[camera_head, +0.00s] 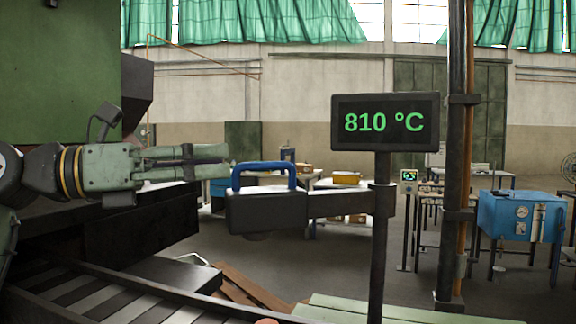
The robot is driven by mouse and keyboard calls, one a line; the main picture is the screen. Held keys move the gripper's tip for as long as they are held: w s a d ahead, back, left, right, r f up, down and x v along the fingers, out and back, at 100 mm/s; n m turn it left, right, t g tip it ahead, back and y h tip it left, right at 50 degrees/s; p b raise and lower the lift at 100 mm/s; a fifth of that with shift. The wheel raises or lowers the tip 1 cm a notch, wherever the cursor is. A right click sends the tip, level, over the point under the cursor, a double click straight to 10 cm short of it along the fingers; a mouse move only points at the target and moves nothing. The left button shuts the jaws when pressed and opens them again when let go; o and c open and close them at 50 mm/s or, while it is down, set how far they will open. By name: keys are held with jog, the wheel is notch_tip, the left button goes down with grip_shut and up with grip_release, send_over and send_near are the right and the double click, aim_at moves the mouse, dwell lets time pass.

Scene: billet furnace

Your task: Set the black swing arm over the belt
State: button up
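The black swing arm (338,204) reaches left from a dark upright post, roughly level. Its thick black end block (268,211) carries a blue handle (264,167) on top. The slatted belt (95,292) runs across the lower left, lower than the swing arm; in the picture the block is to the right of most of the visible belt. My green gripper (229,163) comes from the left, pointing right. Its fingertips are close to the handle's left side; I cannot tell whether they touch it. The gap between the fingertips is not clear.
A display reading 810 °C (385,122) tops the swing arm's post (378,260). A taller dark column (457,150) stands to its right. A dark housing (140,228) lies behind and below my gripper. A blue box (520,215) and tables stand farther back.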

aim_at(279, 191)
jog(key=p+x, duration=0.1)
jog(key=x, duration=0.5)
jog(key=p+x, duration=0.1)
jog(key=x, duration=0.2)
jog(key=shift+s+d+f+p, duration=0.1)
jog(key=shift+d+f+p, duration=0.2)
jog(key=shift+d, duration=0.15)
jog(key=shift+w+d+f, duration=0.1)
jog(key=shift+w+d, duration=0.25)
jog(key=shift+d, duration=0.1)
jog(key=shift+a, duration=0.1)
grip_shut()
